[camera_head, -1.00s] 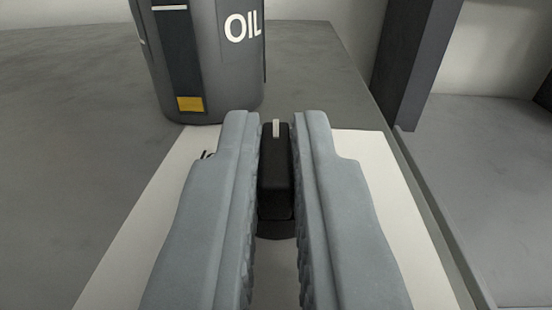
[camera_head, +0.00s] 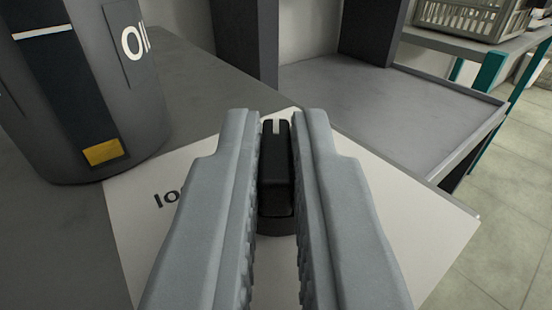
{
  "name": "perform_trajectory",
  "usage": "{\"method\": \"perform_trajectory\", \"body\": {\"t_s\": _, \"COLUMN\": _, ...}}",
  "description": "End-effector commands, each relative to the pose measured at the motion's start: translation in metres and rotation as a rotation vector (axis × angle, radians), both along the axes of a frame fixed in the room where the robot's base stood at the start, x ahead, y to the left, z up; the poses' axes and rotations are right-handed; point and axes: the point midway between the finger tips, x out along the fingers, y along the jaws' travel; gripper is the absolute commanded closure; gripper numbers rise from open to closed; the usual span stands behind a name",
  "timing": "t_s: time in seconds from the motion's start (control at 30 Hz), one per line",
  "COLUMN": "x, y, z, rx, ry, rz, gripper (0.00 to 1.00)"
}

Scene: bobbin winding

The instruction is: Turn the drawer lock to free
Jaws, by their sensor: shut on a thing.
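The drawer lock is a black knob (camera_head: 276,180) with a short white mark at its far end, on a white plate (camera_head: 140,215). My gripper (camera_head: 276,125) is shut on the knob, one grey finger along each side. The knob's mark points away from me, in line with the fingers. Black lettering starting "lo" (camera_head: 168,199) shows on the plate left of the fingers; the rest of the word is hidden behind the left finger.
A dark oil can (camera_head: 75,90) with a yellow patch stands close at the left. A grey tray-like surface (camera_head: 385,105) with a raised rim lies beyond the plate at right. A crate (camera_head: 475,18) sits on a teal-legged bench at the far right.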

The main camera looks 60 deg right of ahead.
Motion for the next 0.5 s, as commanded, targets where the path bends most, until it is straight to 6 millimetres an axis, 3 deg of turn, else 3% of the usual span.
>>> {"method": "perform_trajectory", "body": {"t_s": 0.5, "x": 0.0029, "y": 0.0017, "z": 0.0013, "rx": -0.001, "ry": -0.003, "rz": -0.159, "gripper": 1.0}}
